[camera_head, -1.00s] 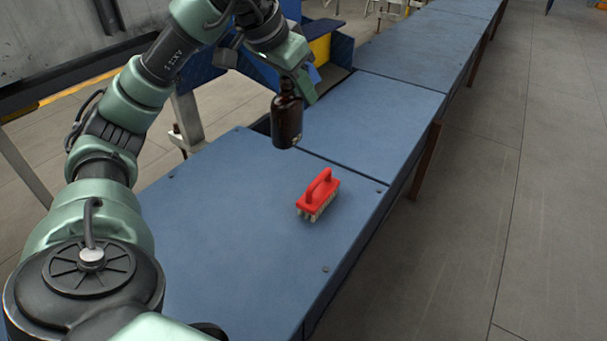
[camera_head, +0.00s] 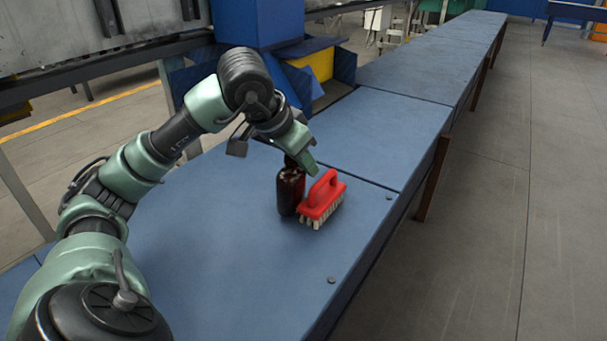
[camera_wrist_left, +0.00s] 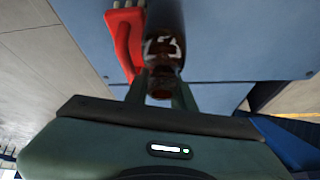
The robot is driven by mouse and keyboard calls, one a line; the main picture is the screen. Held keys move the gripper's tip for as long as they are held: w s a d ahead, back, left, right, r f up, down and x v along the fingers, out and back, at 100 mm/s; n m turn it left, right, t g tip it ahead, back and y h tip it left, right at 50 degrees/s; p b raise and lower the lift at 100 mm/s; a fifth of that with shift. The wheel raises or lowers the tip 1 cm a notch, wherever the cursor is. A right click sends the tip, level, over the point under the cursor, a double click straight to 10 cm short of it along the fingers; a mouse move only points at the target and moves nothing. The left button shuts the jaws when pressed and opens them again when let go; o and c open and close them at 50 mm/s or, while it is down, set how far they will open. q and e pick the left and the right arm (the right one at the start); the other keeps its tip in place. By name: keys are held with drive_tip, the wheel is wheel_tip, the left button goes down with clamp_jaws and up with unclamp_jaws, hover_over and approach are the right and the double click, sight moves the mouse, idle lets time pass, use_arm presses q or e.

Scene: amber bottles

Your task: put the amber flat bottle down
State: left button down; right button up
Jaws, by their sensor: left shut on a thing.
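The amber flat bottle (camera_head: 290,190) is upright at the blue table's surface, just left of the red brush in the head view. I cannot tell whether its base touches the table. My left gripper (camera_head: 301,163) is shut on the bottle's upper part from above and behind. In the left wrist view the bottle (camera_wrist_left: 163,42) runs away from between the two fingers (camera_wrist_left: 161,90), its neck end nearest the camera. My right gripper is in neither view.
A red brush (camera_head: 322,198) with pale bristles stands right beside the bottle, touching or nearly so; it also shows in the left wrist view (camera_wrist_left: 124,32). The blue table (camera_head: 230,260) is clear to the left and front. A blue and yellow bin (camera_head: 318,65) is behind.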

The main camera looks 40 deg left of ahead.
use_arm(q)
drive_tip(key=shift+f, duration=0.45)
drive_tip(key=shift+f, duration=0.15)
drive_tip(key=c, duration=1.5)
unclamp_jaws()
